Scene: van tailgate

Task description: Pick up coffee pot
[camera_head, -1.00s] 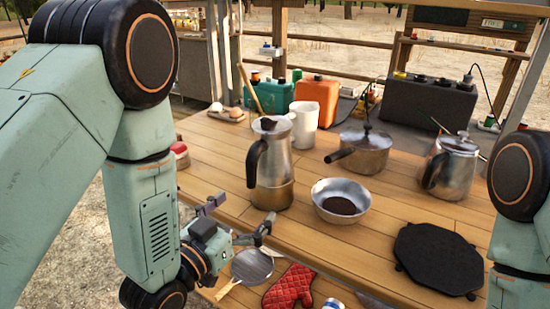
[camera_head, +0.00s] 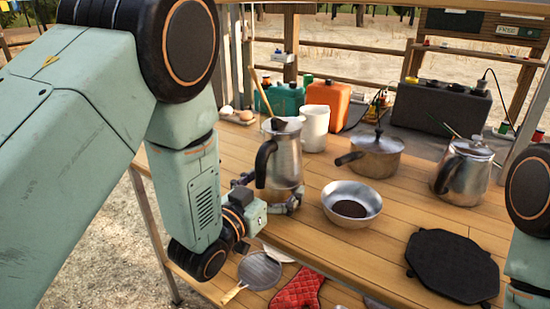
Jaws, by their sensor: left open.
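A tall steel coffee pot (camera_head: 286,160) with a black handle stands upright on the wooden table, left of the metal bowl. A long wooden handle rises at its top. My left gripper (camera_head: 268,193) is open at the pot's lower part, one finger on the left and the other in front toward the right. I cannot tell whether the fingers touch it. The gripper and wrist hide part of the pot's base. A second steel pot (camera_head: 464,176) with a lid and dark handle stands at the right. My right gripper is out of view.
A metal bowl (camera_head: 338,191) with dark contents is close to the right of the pot. Behind are a white pitcher (camera_head: 315,128) and a lidded saucepan (camera_head: 376,158). A black griddle plate (camera_head: 452,266) lies front right. A red mitt (camera_head: 298,290) and a round pan (camera_head: 260,271) lie lower in front.

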